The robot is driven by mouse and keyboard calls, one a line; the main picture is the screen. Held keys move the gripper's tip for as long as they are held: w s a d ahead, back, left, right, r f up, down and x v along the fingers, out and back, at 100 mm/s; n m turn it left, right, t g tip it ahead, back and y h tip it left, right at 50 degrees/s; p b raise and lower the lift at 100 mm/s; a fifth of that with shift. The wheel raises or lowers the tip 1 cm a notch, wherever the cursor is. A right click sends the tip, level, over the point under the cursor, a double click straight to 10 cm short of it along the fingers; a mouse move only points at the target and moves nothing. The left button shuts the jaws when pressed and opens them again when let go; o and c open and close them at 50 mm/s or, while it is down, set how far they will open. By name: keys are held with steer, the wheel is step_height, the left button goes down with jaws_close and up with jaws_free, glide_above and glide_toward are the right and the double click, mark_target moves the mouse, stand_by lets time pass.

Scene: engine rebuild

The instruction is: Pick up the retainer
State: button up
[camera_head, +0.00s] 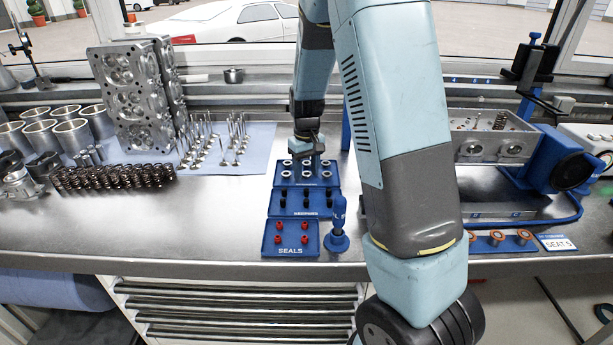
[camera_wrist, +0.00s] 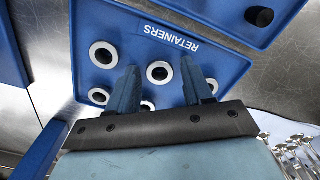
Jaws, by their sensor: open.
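The retainers are pale metal rings with dark centres in a blue tray (camera_wrist: 232,68) marked RETAINERS. One retainer (camera_wrist: 159,72) shows between the fingertips of my gripper (camera_wrist: 159,64) in the wrist view, with gaps on both sides. Other retainers lie at the upper left (camera_wrist: 103,54), the left (camera_wrist: 99,96) and by the right finger (camera_wrist: 213,86). One more is mostly hidden behind the gripper body (camera_wrist: 148,106). In the head view my gripper (camera_head: 306,150) points down over the far part of the retainer tray (camera_head: 335,182). Its fingers are apart and empty; their exact height is unclear.
Nearer trays hold black parts (camera_head: 306,190) and red seals (camera_head: 304,239). A blue-handled tool (camera_head: 338,228) stands beside them. Valves (camera_head: 232,140) stand to the left, with springs (camera_head: 115,177) and a cylinder head (camera_head: 130,95). Bench space left of the seals is clear.

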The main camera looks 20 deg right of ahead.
steer(key=c, duration=0.9)
steer(key=shift+r, duration=0.1)
